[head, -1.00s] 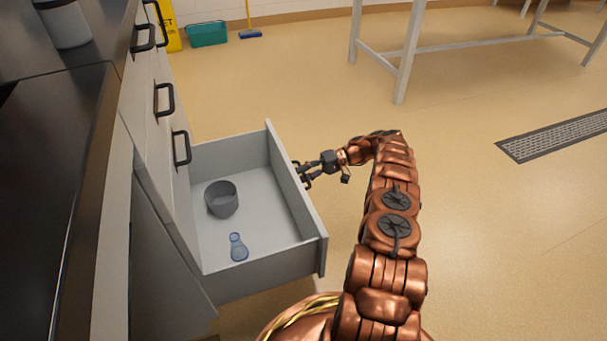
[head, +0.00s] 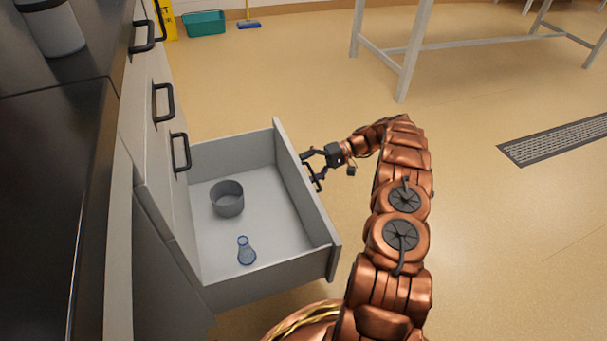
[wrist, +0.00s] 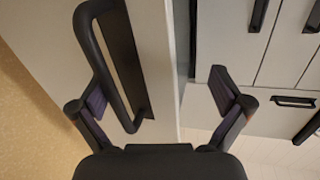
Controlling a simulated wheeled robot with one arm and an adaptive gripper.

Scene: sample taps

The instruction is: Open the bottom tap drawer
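The bottom drawer (head: 262,274) stands far out from the grey cabinet, its inside open to view. A grey bowl (head: 228,204) and a small blue glass flask (head: 246,254) are in it. Its black handle (head: 313,176) is on the outer front face; the handle also shows large at the left of the wrist view (wrist: 112,62). My gripper (head: 313,166) is at the handle, outside the drawer front. Its fingers are spread apart in the wrist view (wrist: 160,100), with part of the handle between them and the left finger close beside it. I cannot tell if they touch.
Closed drawers and doors with black handles (head: 163,103) are above and beside the open drawer. A white-legged table (head: 413,55) and a floor drain (head: 560,137) are at the right. A teal bin (head: 204,23) stands at the back.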

